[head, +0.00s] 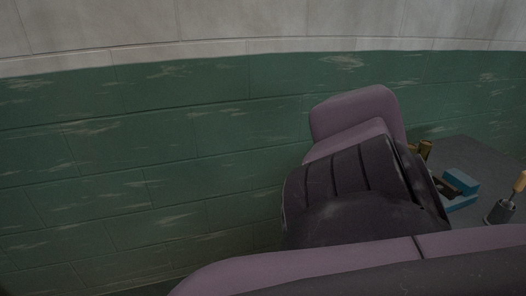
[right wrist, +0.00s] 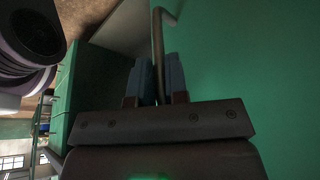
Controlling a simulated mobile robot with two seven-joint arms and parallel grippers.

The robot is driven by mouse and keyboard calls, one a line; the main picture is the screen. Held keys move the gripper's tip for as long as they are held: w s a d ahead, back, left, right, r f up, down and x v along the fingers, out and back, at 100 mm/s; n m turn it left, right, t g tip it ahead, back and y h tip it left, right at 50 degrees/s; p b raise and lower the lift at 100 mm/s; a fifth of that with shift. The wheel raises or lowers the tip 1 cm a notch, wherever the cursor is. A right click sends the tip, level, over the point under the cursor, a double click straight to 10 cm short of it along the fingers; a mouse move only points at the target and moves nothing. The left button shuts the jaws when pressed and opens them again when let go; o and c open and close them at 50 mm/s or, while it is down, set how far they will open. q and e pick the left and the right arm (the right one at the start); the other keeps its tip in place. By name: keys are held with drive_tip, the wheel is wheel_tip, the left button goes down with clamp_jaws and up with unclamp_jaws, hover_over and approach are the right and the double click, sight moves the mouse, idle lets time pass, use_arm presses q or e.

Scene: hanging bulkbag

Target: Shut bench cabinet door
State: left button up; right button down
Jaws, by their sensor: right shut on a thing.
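In the right wrist view, my right gripper (right wrist: 158,78) has its two blue-grey fingers on either side of a thin brownish metal bar handle (right wrist: 158,38), shut on it. The handle lies against a broad green surface (right wrist: 250,70), which looks like the bench cabinet door. How far the door stands open cannot be told from this close view. In the head view the door and handle are not visible; a purple and black arm of mine fills the lower right. My left gripper is in neither view.
In the head view a grey bench top (head: 458,150) stands at the right against a green and white block wall (head: 130,150). On it are a blue object (head: 461,183), a small yellow item (head: 425,149) and a dark holder (head: 501,212) with a wooden-handled tool.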

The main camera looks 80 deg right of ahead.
drive_tip(key=shift+s+r, duration=0.3)
drive_tip(key=shift+s, duration=0.45)
drive_tip(key=c, duration=1.2)
unclamp_jaws()
drive_tip(key=shift+s, duration=0.1)
drive_tip(key=shift+o, duration=0.2)
drive_tip(key=shift+d, duration=0.15)
drive_tip(key=shift+w+r, duration=0.2)
drive_tip(key=shift+r, duration=0.1)
drive_tip(key=p+v, duration=0.1)
drive_tip(key=v, duration=0.9)
drive_tip(key=shift+w+a, duration=0.2)
drive_tip(key=shift+w, duration=0.15)
drive_tip(key=shift+f, duration=0.1)
drive_tip(key=shift+a, duration=0.1)
